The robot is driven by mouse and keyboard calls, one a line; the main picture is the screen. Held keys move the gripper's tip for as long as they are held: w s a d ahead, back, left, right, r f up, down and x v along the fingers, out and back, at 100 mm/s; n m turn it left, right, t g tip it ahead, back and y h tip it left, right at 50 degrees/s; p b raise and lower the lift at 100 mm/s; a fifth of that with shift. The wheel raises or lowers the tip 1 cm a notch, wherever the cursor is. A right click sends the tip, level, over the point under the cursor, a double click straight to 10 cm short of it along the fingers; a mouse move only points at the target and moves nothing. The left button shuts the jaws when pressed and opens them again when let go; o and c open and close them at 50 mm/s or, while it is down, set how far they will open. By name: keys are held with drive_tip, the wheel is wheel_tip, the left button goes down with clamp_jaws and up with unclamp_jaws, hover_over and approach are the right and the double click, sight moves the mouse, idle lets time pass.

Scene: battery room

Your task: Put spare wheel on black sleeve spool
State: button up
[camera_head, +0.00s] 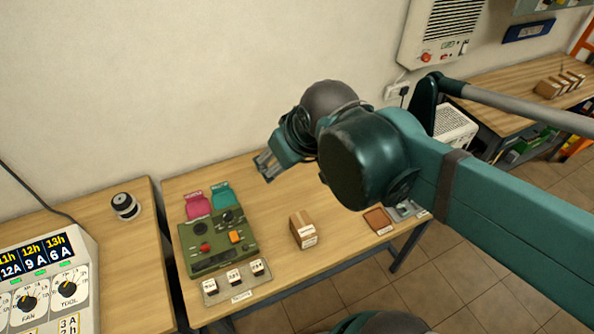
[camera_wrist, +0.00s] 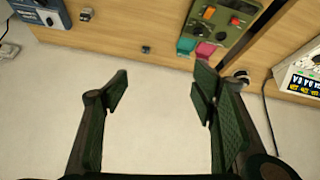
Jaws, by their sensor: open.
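My gripper (camera_head: 265,167) is open and empty, raised above the back of the middle table near the wall. Its two dark green fingers stand wide apart in the wrist view (camera_wrist: 160,98). A round black-and-white piece (camera_head: 125,206), looking like a spool, stands on the left table; in the wrist view it is partly hidden by the right finger (camera_wrist: 240,76). A small dark object (camera_wrist: 146,49) lies on the table near the wall edge in the wrist view, too small to identify. I cannot make out a spare wheel for sure.
A green control panel (camera_head: 208,250) with pink and teal cards stands on the middle table. A cardboard box (camera_head: 302,231) and a brown tray (camera_head: 378,220) are to its right. A white meter console (camera_head: 45,275) fills the front left. A gap separates the tables.

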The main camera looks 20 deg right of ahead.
drive_tip(key=shift+s+d+f+m+t, duration=0.1)
drive_tip(key=shift+s+d+f+m, duration=0.25)
drive_tip(key=shift+s, duration=0.2)
drive_tip(key=shift+s+d+f+m+t, duration=0.1)
drive_tip(key=shift+s+d+f+m, duration=0.2)
drive_tip(key=shift+s+m, duration=0.2)
drive_tip(key=shift+s+d+f+m+t, duration=0.1)
drive_tip(key=shift+s+d+f+m, duration=0.15)
drive_tip(key=shift+s+f+m, duration=0.25)
